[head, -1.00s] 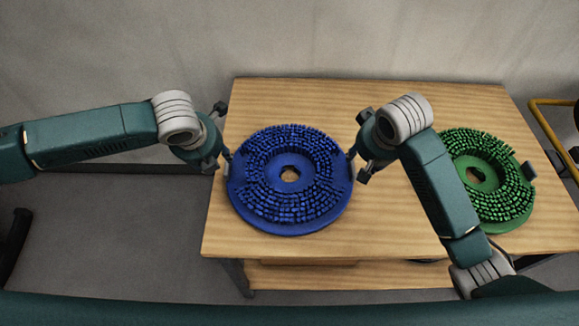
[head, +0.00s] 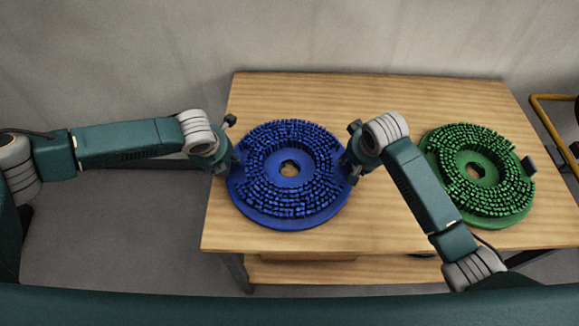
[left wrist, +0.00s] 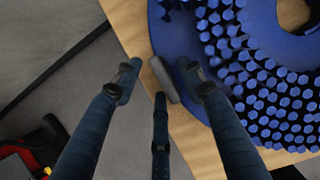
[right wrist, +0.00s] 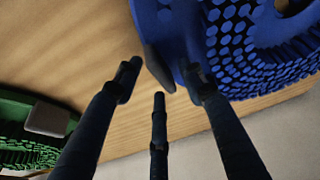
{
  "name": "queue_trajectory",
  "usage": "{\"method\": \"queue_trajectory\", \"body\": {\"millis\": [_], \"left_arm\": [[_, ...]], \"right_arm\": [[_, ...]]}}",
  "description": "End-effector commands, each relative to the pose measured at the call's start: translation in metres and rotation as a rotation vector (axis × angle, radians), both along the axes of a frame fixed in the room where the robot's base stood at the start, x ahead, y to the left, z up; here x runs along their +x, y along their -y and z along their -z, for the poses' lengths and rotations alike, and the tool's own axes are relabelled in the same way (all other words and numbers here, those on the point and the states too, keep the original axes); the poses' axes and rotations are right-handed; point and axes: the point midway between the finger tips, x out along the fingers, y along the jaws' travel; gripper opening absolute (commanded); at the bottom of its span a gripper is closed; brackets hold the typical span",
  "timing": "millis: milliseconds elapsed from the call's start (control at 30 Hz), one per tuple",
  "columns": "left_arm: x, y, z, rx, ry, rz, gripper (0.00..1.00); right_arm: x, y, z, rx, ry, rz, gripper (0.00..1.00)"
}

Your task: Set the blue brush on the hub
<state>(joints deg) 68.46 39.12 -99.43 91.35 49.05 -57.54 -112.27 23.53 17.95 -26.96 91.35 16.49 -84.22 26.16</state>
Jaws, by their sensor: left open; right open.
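The blue brush (head: 290,218), a round disc with bristles up and a central hole, lies flat on the wooden table. My left gripper (head: 233,160) is open at its left edge. In the left wrist view a grey tab (left wrist: 165,80) on the brush rim stands between the spread fingers. My right gripper (head: 351,165) is open at its right edge. In the right wrist view a dark tab (right wrist: 157,68) lies between the fingers, and one finger overlaps the blue rim. Contact cannot be told. I cannot make out a hub.
A green brush (head: 478,214) with a grey tab lies on the table (head: 400,95) to the right, beyond my right forearm. A yellow rail (head: 550,97) stands past the right edge. A red and black object (left wrist: 22,155) shows low in the left wrist view. The table's back strip is clear.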

Motion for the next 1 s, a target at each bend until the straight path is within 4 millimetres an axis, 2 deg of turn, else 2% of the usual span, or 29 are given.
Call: {"method": "queue_trajectory", "body": {"millis": [133, 400, 467, 600, 633, 1000], "left_arm": [[0.0022, 0.0004, 0.0071, -0.001, -0.001, 0.001, 0.41], [0.0025, 0.0002, 0.0076, -0.001, 0.0, 0.001, 0.41], [0.0025, 0.0002, 0.0075, -0.001, 0.0, 0.0, 0.31], [0.0025, 0.0002, 0.0074, -0.001, 0.0, 0.0, 0.03], [0.0026, 0.0001, 0.0074, 0.0, 0.0, 0.0, 0.0], [0.0047, 0.0005, 0.0045, -0.002, 0.005, 0.001, 0.0]], "right_arm": [[0.0027, -0.0001, 0.0065, 0.0, 0.0, 0.0, 0.41], [0.003, -0.0004, 0.0071, 0.001, 0.001, 0.0, 0.41], [0.003, -0.0004, 0.0071, 0.001, 0.001, 0.0, 0.31], [0.0029, -0.0004, 0.007, 0.001, 0.001, 0.0, 0.03], [0.0029, -0.0004, 0.007, 0.001, 0.001, 0.0, 0.0], [0.0046, -0.0005, 0.0043, 0.002, 0.006, -0.001, 0.0]]}}
